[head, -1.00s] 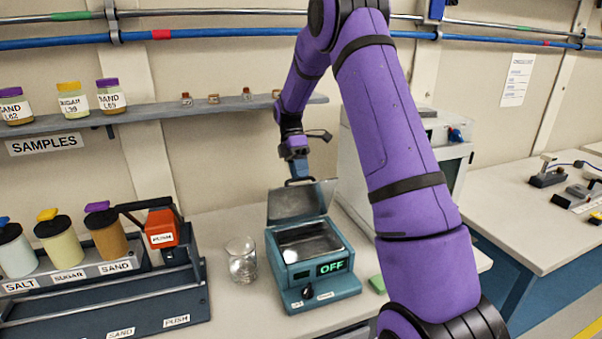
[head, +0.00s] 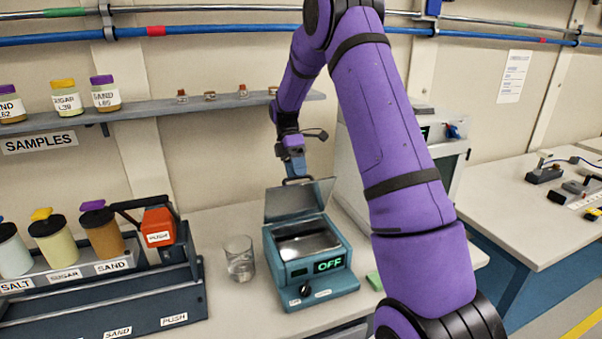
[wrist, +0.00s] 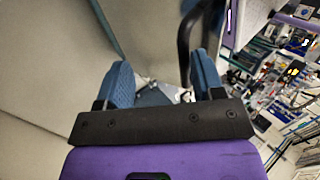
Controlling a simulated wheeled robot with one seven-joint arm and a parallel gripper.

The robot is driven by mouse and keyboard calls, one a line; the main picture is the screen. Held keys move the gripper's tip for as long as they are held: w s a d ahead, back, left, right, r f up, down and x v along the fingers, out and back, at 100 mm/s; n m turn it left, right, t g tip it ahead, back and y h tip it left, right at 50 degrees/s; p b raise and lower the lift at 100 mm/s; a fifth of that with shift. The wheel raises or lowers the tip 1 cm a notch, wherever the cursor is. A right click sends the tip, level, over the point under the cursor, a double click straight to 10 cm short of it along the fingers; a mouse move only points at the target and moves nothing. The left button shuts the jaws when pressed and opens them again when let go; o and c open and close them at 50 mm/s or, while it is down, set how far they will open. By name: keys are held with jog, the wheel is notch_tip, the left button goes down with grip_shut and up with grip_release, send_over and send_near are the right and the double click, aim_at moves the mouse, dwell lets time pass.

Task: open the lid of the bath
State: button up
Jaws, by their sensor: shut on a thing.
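The bath (head: 310,292) is a teal box on the bench with a green OFF display and a dark knob on its front. Its grey lid (head: 300,202) stands raised at the back edge, steeply tilted, and the metal-lined basin (head: 306,243) shows open below. My gripper (head: 296,177) is at the lid's top edge, shut on the dark lid handle (head: 298,181). In the wrist view, the blue fingers of my gripper (wrist: 163,82) show with the dark curved handle (wrist: 186,42) near the right finger. The exact contact is hard to see there.
A glass beaker (head: 240,259) stands just left of the bath. A dispenser rack (head: 105,300) with salt, sugar and sand is further left. A green block (head: 375,281) lies to the right. A shelf (head: 150,115) with sample jars runs along the wall behind.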

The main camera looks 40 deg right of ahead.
jog(key=shift+r, duration=0.1)
jog(key=shift+c, duration=0.5)
jog(key=s+a+r, duration=0.2)
jog(key=s, duration=0.5)
jog(key=s+a+r, duration=0.2)
jog(key=s, duration=0.6)
jog(key=shift+s+a+r, duration=0.2)
jog(key=shift+a+r, duration=0.15)
jog(key=s+a+r+m+t+h, duration=0.1)
jog(key=s+a+r+m+t, duration=0.4)
jog(key=s+r+m+t, duration=0.1)
jog(key=s+a+r+m+t+h, duration=0.1)
jog(key=s+a+r+m+t, duration=0.5)
jog(key=s+r+m, duration=0.2)
jog(key=shift+s+m, duration=0.4)
jog(key=shift+s, duration=0.6)
jog(key=shift+w+d, duration=0.1)
